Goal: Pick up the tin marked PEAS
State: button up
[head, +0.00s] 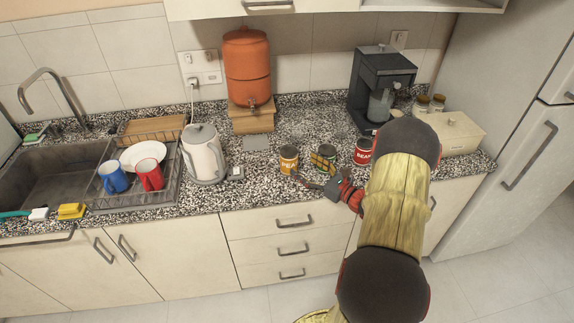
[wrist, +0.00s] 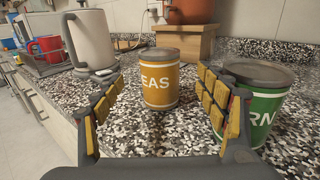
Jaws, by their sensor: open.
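The orange-yellow PEAS tin (head: 289,162) stands upright on the speckled counter, left of the other tins. In the wrist view the tin (wrist: 160,83) shows "EAS", with a dark lid. My gripper (head: 313,172) is open and empty; in the wrist view its fingers (wrist: 163,95) spread either side of the tin's picture, with the tin ahead of them. A green tin (wrist: 268,108) showing "RN" stands close outside the right finger. In the head view that tin is partly hidden by my gripper. A red tin (head: 362,153) lettered "BEA" stands farther right.
A white kettle (head: 204,158) stands left of the tins, and an orange dispenser (head: 247,65) on a wooden stand (head: 251,120) behind. A coffee machine (head: 378,85) is at the back right. Bare counter (head: 305,118) lies behind the tins.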

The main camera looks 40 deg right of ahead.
aim_at(289, 154)
jog(key=w, duration=0.2)
jog(key=w+b, duration=0.1)
jog(key=w, duration=0.5)
jog(key=shift+w+a, duration=0.25)
jog(key=shift+a, duration=0.1)
jog(key=shift+c, duration=1.2)
jog(key=c, duration=1.4)
jog(key=shift+r, duration=0.1)
jog(key=shift+c, duration=0.3)
